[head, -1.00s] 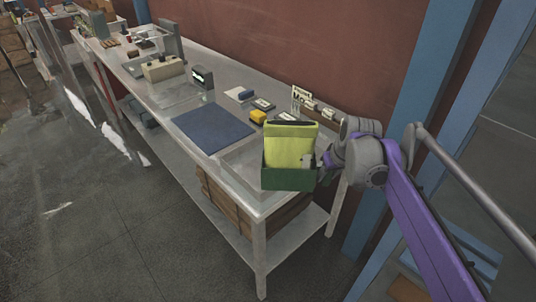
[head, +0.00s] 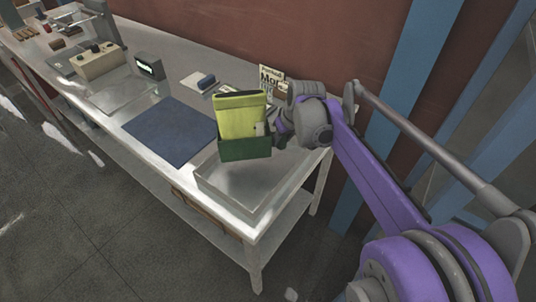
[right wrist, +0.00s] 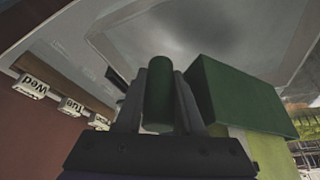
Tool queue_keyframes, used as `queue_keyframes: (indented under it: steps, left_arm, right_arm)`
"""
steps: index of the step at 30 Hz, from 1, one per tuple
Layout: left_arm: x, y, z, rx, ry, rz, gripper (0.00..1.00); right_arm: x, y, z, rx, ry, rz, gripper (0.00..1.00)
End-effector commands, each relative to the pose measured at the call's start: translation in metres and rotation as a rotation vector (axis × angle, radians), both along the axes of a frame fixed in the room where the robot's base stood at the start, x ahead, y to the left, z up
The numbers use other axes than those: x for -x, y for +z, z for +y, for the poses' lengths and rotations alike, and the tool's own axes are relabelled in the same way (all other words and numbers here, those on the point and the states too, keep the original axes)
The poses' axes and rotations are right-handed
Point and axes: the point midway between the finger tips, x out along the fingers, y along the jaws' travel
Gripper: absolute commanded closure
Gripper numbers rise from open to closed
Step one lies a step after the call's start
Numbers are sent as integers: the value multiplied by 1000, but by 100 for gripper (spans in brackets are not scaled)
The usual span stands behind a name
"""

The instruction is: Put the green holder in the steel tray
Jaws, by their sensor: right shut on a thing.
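The green holder (head: 244,148) is a dark green open box with yellow-green flat items (head: 240,117) standing in it. In the head view it appears upright over the back part of the steel tray (head: 247,207), a shallow, empty-looking tray at the table's near end. I cannot tell whether its base touches the tray. My right gripper (head: 282,128) is at the holder's right side. In the right wrist view my right gripper (right wrist: 160,88) is shut on a green round grip beside the holder's body (right wrist: 240,95), with the tray's grey surface (right wrist: 215,35) beyond. My left gripper is out of view.
A dark blue mat (head: 175,130) lies left of the tray. Behind are a small display box (head: 150,66), a beige box with knobs (head: 99,62) and a blue-topped block (head: 206,81). Day-labelled blocks (right wrist: 72,105) stand along the back. A red wall borders the table.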

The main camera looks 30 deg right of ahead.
Motion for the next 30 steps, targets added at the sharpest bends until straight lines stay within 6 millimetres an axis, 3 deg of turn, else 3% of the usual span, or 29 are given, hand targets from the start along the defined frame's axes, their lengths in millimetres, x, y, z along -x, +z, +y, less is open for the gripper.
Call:
queue_keyframes:
  steps: [3,15,27,28,30]
  left_arm:
    - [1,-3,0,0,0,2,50]
    - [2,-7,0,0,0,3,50]
    - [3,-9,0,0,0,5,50]
    - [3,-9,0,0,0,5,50]
    - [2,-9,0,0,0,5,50]
  right_arm:
    - [0,-21,0,0,0,0,100]
    - [0,-67,0,0,0,0,100]
    - [0,-72,0,0,0,0,100]
    - [0,-72,0,0,0,0,59]
    - [0,-72,0,0,0,0,46]
